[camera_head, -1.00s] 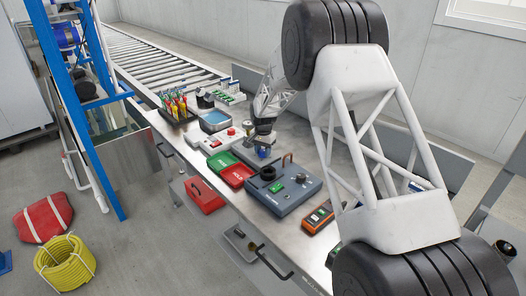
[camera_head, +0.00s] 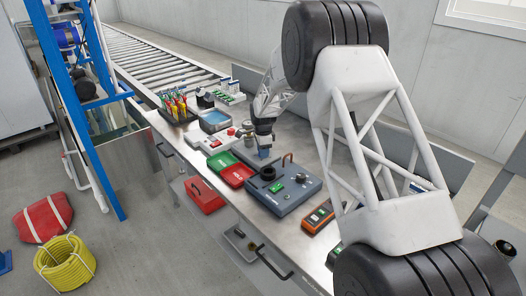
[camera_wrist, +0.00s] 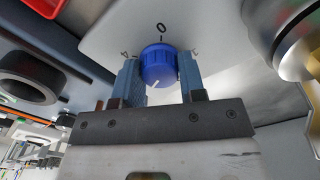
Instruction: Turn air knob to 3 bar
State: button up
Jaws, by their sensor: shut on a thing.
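The blue air knob (camera_wrist: 159,66) sits on a light grey panel (camera_wrist: 225,35) in the wrist view. A "0" is printed above it and a "4" at its upper left; the mark at its right is partly covered. The knob's white pointer line faces the lower left of the picture. My gripper (camera_wrist: 160,72) is shut on the knob, one blue-grey finger on each side. The fingers hide the rest of the scale, and I see no 3. In the head view, my gripper (camera_head: 264,150) is down at the bench, behind the grey-blue box.
A grey-blue box (camera_head: 299,196) with a black ring stands close by, with green and red trays (camera_head: 236,176) left of it. A metal cylinder (camera_wrist: 295,40) is close at the right in the wrist view. An orange meter (camera_head: 319,217) lies nearer the bench's front.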

jog(key=shift+m, duration=0.3)
jog(key=o, duration=0.9)
jog(key=shift+r, duration=3.95)
